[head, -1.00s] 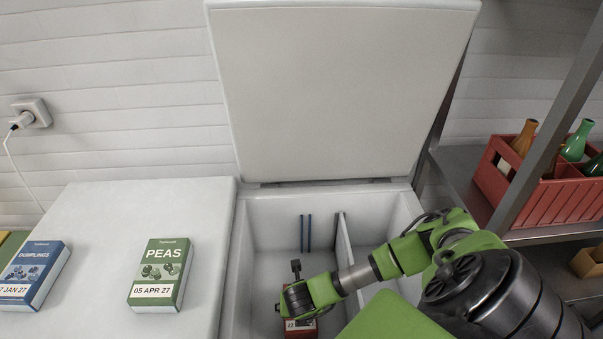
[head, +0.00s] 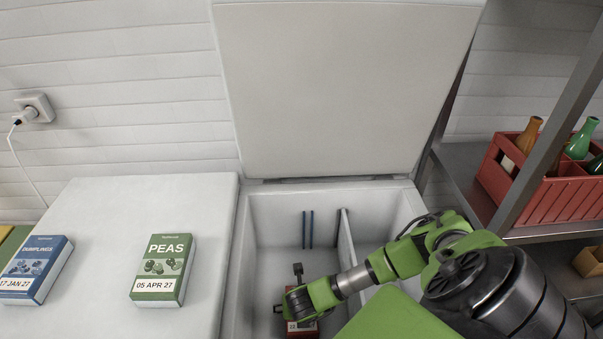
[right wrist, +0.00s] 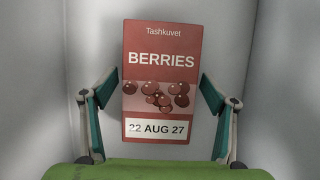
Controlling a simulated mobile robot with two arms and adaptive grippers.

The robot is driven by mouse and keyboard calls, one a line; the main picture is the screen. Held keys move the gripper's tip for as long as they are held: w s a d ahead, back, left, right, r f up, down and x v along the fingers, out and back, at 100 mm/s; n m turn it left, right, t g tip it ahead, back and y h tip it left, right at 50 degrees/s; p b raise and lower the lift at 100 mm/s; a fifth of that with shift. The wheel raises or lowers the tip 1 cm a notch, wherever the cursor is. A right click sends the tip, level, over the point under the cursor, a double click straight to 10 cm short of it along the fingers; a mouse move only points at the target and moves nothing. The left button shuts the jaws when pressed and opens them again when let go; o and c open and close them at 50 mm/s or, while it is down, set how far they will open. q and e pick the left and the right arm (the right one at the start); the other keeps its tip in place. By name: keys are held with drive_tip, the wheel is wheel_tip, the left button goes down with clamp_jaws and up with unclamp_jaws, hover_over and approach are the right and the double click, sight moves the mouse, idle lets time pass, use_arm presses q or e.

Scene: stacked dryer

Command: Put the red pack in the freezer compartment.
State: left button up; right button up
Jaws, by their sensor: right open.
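The red pack (right wrist: 160,60), labelled BERRIES and 22 AUG 27, lies face up in the left compartment of the open chest freezer (head: 275,210). In the head view the red pack (head: 302,329) shows only in part, below my right gripper (head: 297,303). In the right wrist view my right gripper (right wrist: 160,98) is open, with one finger on either side of the pack. The fingers look apart from the pack's sides. My left gripper is out of view.
A divider (head: 348,240) splits the freezer, and its raised lid (head: 345,85) stands behind. A green PEAS pack (head: 163,269) and a blue DUMPLINGS pack (head: 36,269) lie on the white top at left. A red bottle crate (head: 560,200) sits on the right shelf.

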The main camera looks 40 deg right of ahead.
drive_tip(key=v, duration=1.2)
drive_tip(key=shift+w, duration=0.1)
